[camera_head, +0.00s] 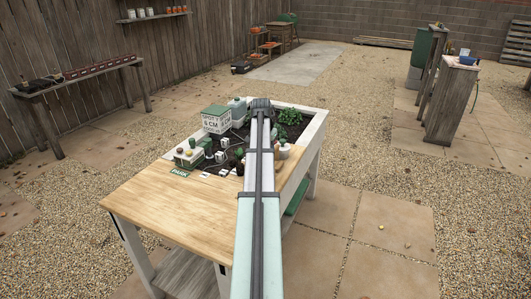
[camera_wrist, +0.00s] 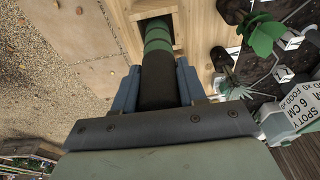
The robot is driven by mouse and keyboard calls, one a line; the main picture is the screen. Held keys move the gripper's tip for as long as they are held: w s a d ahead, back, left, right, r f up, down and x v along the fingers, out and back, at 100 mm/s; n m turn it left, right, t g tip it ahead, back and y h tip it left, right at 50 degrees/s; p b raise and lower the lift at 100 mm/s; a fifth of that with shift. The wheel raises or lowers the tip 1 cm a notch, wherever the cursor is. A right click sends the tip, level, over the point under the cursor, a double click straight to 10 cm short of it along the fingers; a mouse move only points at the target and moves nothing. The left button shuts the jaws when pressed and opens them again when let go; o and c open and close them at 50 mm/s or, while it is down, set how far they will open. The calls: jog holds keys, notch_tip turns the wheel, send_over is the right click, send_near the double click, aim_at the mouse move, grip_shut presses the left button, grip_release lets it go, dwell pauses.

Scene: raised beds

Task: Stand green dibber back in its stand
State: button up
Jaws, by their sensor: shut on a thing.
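The green dibber (camera_wrist: 158,45) shows in the wrist view as a dark cylinder with green bands. My gripper (camera_wrist: 158,88) is shut on its black part, one blue-grey finger on each side. The banded end points away from me at a square opening in a pale wooden piece (camera_wrist: 190,14), which looks like the stand. The dibber overlaps this opening; I cannot tell how deep it reaches. In the head view my arm reaches over the raised bed and hides the dibber and the stand.
Leafy plants (camera_head: 290,116) grow at the right. A white bottle (camera_head: 284,150) stands close right of my arm. The wooden top (camera_head: 185,210) in front is clear.

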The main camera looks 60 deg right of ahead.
jog(key=shift+f, duration=0.45)
jog(key=o, duration=1.2)
notch_tip(320, 180, up, 12)
jog(key=a, duration=0.2)
jog(key=shift+a, duration=0.1)
